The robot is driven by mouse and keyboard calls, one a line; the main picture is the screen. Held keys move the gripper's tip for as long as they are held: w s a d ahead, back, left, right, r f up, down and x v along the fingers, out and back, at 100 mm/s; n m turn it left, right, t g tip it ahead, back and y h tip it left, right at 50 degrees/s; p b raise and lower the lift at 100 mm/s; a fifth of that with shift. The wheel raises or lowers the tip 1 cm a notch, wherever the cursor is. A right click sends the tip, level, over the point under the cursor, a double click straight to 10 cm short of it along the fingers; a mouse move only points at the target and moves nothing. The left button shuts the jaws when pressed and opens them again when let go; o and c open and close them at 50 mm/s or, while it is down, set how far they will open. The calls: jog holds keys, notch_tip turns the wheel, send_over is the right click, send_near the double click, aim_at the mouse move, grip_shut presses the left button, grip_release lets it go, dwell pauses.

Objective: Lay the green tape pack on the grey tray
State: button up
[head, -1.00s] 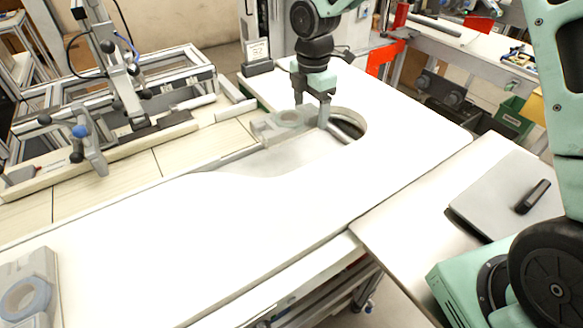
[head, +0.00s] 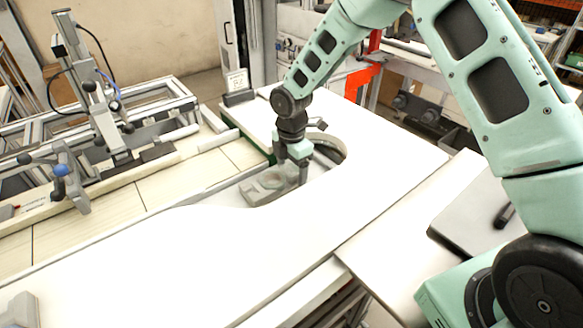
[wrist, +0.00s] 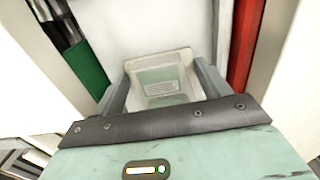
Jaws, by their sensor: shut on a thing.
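The green tape pack (head: 252,192) is a pale grey, see-through-looking block with a round greenish reel. In the wrist view the pack (wrist: 160,82) shows as a pale frame with a green middle, between the two fingers. My gripper (head: 296,172) is shut on it and holds it above the recess in the white table. Whether its underside touches anything cannot be told. A grey flat plate (head: 470,218) lies on the side table at the right, partly behind my arm. I cannot tell surely whether it is the grey tray.
The white table (head: 190,265) has a broad clear front area. A grey block (head: 18,312) is cut off at the lower left. Metal frames with levers (head: 100,110) stand at the left. A small sign (head: 238,84) stands behind the recess, and a red stand (head: 362,75) is behind my arm.

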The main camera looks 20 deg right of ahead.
jog(key=shift+f, duration=0.1)
jog(key=o, duration=1.1)
notch_tip(320, 180, up, 12)
jog(key=b, duration=0.2)
jog(key=s+a+r+m, duration=0.2)
jog(key=s+a+m, duration=0.15)
jog(key=s, duration=0.45)
jog(key=s+a+r+m, duration=0.2)
jog(key=s+a+r, duration=0.15)
jog(key=s, duration=0.45)
jog(key=s+m, duration=0.2)
jog(key=s, duration=0.4)
jog(key=s+m, duration=0.3)
jog(key=s, duration=0.2)
jog(key=s+f+m, duration=0.1)
jog(key=s+m, duration=0.2)
jog(key=s, duration=0.3)
jog(key=shift+s+d+m+y, duration=0.25)
jog(key=shift+s+d+y, duration=0.05)
jog(key=shift+d, duration=0.1)
jog(key=shift+c, duration=0.4)
